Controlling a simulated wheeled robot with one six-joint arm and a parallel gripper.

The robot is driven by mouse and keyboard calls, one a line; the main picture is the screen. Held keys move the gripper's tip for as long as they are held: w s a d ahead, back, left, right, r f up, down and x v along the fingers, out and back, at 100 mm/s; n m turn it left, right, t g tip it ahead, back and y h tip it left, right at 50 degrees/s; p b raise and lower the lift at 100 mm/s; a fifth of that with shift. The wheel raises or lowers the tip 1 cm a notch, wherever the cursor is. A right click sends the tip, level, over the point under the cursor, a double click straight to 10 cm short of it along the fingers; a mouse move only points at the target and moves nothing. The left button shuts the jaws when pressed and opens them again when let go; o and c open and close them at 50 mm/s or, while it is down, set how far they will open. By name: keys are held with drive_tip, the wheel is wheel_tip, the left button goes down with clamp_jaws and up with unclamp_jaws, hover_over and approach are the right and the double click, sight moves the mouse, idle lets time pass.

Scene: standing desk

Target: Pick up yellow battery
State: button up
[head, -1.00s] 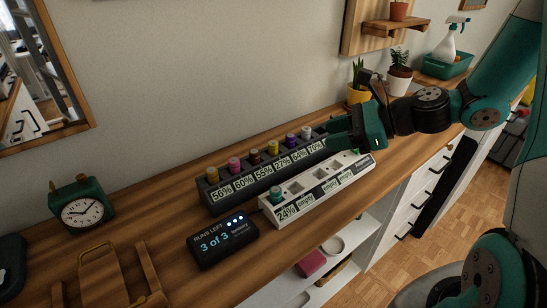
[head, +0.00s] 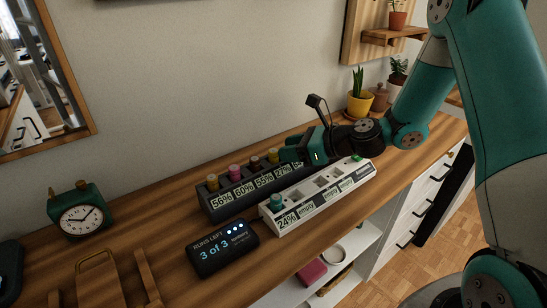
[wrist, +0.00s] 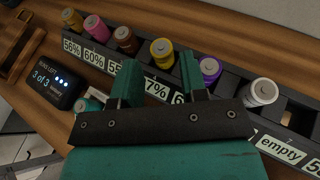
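A yellow battery (head: 272,155) stands upright in the dark rack (head: 222,206), fourth from the left. It also shows in the wrist view (wrist: 161,50), by the 27% label. My gripper (head: 290,152) is over the rack beside it. In the wrist view my gripper (wrist: 158,66) is open, with one finger on each side of the yellow battery in the picture. Nothing is held. Whether the fingertips reach down around the battery cannot be told. A duller, mustard-coloured battery (head: 212,181) stands at the rack's left end, by the 56% label.
Pink (wrist: 95,27), brown (wrist: 124,38), purple (wrist: 209,70) and white (wrist: 262,92) batteries stand in the same rack. A white charger (head: 300,205) with a teal battery (head: 277,201) is in front. A display (head: 222,248) reads 3 of 3. A clock (head: 80,212) stands left.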

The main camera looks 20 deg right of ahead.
sight(274, 149)
drive_tip(key=x, duration=0.4)
drive_tip(key=c, duration=0.7)
drive_tip(key=shift+r, duration=0.15)
